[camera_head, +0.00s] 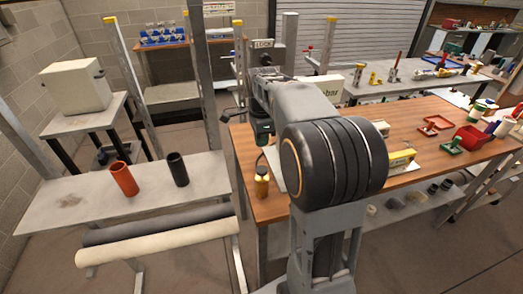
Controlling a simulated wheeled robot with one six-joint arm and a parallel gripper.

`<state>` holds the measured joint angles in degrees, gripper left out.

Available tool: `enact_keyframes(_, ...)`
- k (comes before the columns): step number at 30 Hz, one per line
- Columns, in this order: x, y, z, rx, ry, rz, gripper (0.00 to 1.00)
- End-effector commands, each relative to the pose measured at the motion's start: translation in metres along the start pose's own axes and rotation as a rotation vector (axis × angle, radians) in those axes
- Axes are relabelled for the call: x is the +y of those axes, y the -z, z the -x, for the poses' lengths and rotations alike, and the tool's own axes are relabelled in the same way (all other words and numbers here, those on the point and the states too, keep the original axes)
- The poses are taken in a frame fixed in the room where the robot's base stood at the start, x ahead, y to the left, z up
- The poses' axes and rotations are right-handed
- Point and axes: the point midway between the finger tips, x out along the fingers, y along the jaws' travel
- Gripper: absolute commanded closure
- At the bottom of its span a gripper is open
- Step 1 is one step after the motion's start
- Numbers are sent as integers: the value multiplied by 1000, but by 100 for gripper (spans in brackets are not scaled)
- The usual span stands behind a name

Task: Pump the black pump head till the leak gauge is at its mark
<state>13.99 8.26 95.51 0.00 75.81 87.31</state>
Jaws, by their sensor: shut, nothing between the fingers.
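My gripper (263,138) is shut and empty, pointing down over the left end of the wooden bench. There seems to be a small gap between the fingertips and that top; touching or apart is hard to tell. I cannot make out the leak gauge or its mark. My arm hides the middle of the bench.
The wooden bench (440,105) holds red trays (437,124), a red bin (470,138) and a yellow block (401,159) on the right. At left, a grey table (90,196) carries an orange cylinder (124,179) and a black cylinder (178,169). Rolls (150,238) hang at its front.

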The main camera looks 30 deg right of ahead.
Motion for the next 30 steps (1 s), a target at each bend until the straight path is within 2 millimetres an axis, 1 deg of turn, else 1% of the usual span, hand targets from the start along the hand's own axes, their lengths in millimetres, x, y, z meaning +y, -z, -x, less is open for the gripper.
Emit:
enact_keyframes(3, 0, 0, 9, 0, 1, 0, 100)
enact_keyframes(7, 0, 0, 13, 0, 0, 0, 100)
enact_keyframes(30, 0, 0, 14, 0, 0, 0, 100)
